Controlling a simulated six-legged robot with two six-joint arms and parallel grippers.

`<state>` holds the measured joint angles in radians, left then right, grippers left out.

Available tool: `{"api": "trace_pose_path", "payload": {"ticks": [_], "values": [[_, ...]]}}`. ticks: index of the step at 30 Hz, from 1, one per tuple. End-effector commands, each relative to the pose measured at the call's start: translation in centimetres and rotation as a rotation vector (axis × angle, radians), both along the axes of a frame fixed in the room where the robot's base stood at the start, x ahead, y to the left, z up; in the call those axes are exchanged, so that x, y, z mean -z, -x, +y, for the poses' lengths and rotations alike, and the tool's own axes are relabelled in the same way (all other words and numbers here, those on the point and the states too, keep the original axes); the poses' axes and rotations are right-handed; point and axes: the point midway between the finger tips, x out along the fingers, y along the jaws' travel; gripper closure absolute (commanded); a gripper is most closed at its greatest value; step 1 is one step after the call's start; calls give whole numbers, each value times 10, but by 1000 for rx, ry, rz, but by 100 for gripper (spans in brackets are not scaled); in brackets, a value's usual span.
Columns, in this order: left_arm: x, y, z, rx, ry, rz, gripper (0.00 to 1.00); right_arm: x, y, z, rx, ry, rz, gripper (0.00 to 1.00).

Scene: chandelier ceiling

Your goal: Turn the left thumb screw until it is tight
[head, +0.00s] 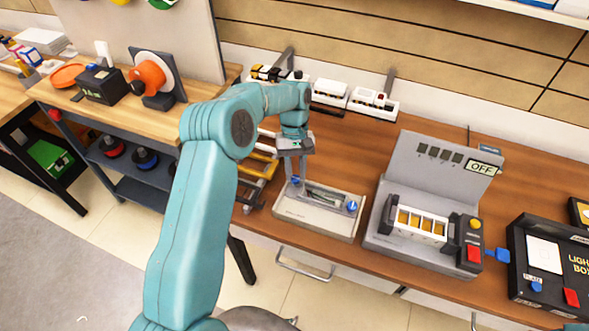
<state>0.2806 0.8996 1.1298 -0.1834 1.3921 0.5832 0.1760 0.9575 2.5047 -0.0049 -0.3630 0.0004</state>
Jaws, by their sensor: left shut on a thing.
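A pale grey tray-like fixture (318,225) sits on the wooden bench near its front edge. It has a blue thumb screw at its left end (294,181) and another blue thumb screw (351,206) at its right end. A dark, narrow part (325,196) lies inside it between the screws. My left gripper (296,177) points down from the teal arm and is shut on the left thumb screw. The fingers hide part of that screw, so I cannot tell how tight it is. My right gripper is not in view.
A grey machine with an "OFF" sign (485,167) stands right of the fixture, and a black light box (545,265) is farther right. White modules (373,102) stand behind, against the wall. A side bench (60,88) holds an orange-disc device (150,76).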

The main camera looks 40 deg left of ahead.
Motion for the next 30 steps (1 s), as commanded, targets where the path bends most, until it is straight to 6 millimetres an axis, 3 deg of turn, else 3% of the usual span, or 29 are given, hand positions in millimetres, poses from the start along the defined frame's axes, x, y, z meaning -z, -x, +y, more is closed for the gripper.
{"api": "trace_pose_path", "payload": {"ticks": [30], "values": [[-1, -3, -9, 914, -4, -6, 100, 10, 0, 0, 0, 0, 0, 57]]}}
